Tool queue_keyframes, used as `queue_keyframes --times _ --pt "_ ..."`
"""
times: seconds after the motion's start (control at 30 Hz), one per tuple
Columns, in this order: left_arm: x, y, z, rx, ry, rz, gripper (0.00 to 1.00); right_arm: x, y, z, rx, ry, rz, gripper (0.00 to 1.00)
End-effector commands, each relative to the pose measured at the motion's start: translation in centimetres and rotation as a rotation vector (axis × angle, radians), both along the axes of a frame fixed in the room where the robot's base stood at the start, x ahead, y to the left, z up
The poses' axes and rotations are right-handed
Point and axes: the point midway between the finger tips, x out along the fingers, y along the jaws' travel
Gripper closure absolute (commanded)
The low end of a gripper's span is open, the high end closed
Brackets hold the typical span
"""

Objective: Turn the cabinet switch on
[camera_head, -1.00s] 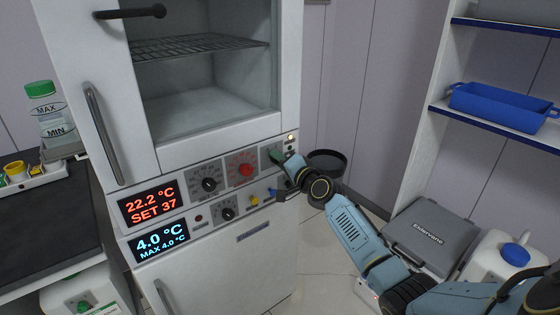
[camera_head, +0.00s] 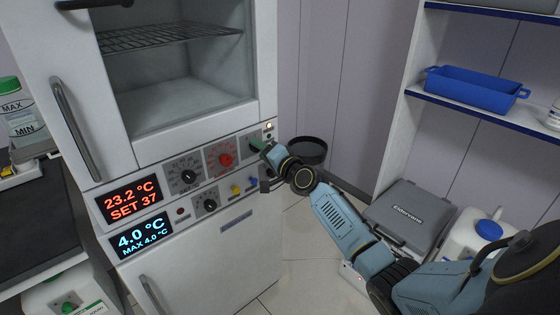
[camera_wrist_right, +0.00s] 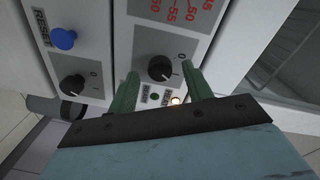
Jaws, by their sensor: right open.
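The white cabinet (camera_head: 185,135) has an upper control panel with a red display (camera_head: 133,201) reading 23.2 °C, SET 37. In the right wrist view, a black rotary switch (camera_wrist_right: 160,68) with 0 and I marks sits on the panel beside the red scale. My right gripper (camera_wrist_right: 160,88) is open, with one green finger on each side of this switch and gaps visible. I cannot tell the switch's exact pointer direction. In the head view, my right gripper (camera_head: 262,150) is at the panel's right end and hides the switch. My left gripper is not in view.
A lower panel has a blue display (camera_head: 140,235) reading 4.0 °C; a second black switch (camera_wrist_right: 72,85) and blue button (camera_wrist_right: 63,38) show in the wrist view. A lamp (camera_wrist_right: 174,100) is lit. A grey case (camera_head: 408,215) and blue tray (camera_head: 475,88) are at right.

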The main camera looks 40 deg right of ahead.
Motion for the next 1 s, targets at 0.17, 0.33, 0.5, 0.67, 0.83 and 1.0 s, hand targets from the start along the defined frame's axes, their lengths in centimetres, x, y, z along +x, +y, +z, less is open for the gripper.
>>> queue_keyframes --times 0.17,0.33,0.5,0.67,0.83,1.0 --pt "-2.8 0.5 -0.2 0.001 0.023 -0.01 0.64 -3.1 -0.2 0.2 -0.002 0.004 0.0 0.5" --pt "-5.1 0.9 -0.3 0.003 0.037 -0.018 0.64 -6.5 -0.4 0.3 -0.001 0.004 0.001 0.5" --pt "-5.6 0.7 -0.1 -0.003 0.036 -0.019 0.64 -9.4 -0.5 0.4 -0.001 0.004 0.001 0.5" --pt "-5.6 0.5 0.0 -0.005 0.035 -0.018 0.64 -11.2 -0.6 0.4 0.0 0.003 0.001 0.5" --pt "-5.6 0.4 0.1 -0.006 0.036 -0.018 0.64 -12.0 -0.7 0.5 0.002 0.001 -0.001 0.5" --pt "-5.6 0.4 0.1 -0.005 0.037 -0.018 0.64 -12.1 -0.7 0.5 0.002 0.0 0.0 0.5"
